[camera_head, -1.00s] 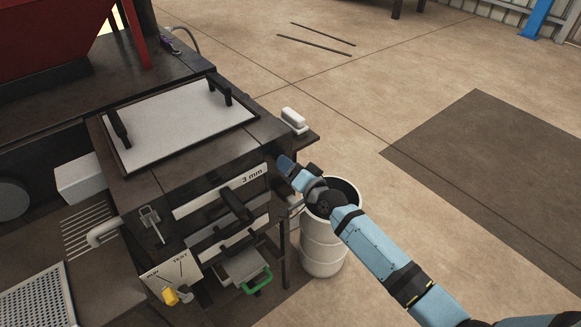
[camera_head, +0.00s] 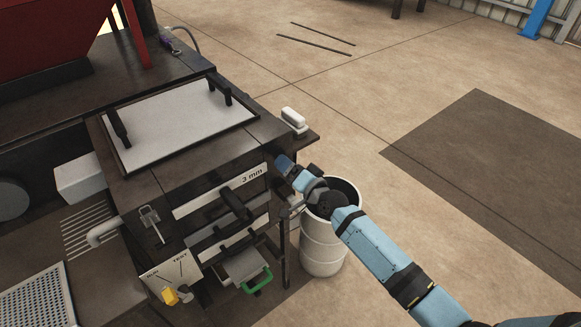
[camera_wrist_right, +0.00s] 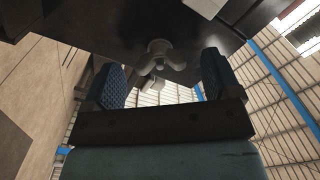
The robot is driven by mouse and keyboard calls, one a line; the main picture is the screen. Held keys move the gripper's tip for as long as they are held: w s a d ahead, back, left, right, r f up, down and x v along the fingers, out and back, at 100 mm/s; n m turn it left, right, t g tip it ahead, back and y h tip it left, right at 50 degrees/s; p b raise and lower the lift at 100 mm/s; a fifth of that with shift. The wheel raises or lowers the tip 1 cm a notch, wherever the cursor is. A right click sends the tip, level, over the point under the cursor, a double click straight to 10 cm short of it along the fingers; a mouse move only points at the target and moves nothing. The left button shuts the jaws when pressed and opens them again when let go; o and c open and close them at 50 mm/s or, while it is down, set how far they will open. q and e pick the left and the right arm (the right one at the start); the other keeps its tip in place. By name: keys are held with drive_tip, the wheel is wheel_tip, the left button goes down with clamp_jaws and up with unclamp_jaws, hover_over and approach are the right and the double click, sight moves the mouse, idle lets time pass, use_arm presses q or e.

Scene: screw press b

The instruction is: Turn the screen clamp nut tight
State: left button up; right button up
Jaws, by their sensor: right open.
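The screen clamp nut (camera_wrist_right: 158,60) is a pale grey knob with rounded lobes, seen in the right wrist view under a dark plate of the machine. My right gripper (camera_wrist_right: 160,80) is open, with one dark textured finger on each side of the nut in that view. The fingers look apart from the nut; how deep it sits between them I cannot tell. In the head view my right gripper (camera_head: 284,164) is at the machine's right side, by the 3 mm screen drawer (camera_head: 222,190). I cannot make out the nut there. My left gripper is not in view.
A white drum (camera_head: 322,250) stands on the floor just below my right forearm. A small ledge with a white-topped item (camera_head: 293,117) juts out above the gripper. A green-handled tray (camera_head: 248,270) sticks out lower down. The floor to the right is clear.

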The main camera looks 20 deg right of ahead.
drive_tip(key=b+v, duration=0.1)
drive_tip(key=v, duration=1.2)
drive_tip(key=shift+s, duration=0.25)
drive_tip(key=shift+d, duration=0.1)
drive_tip(key=s+a+f+n+g+h+p, duration=0.1)
drive_tip(key=s+a+f+n+g+p, duration=0.1)
drive_tip(key=s, duration=0.8)
drive_tip(key=s+a+f+n+g+h+p, duration=0.2)
drive_tip(key=s+f+n+g, duration=0.2)
drive_tip(key=s+f+n, duration=0.3)
drive_tip(key=s+f, duration=0.2)
drive_tip(key=s, duration=0.1)
drive_tip(key=shift+s+a+f, duration=0.35)
drive_tip(key=shift+a, duration=0.05)
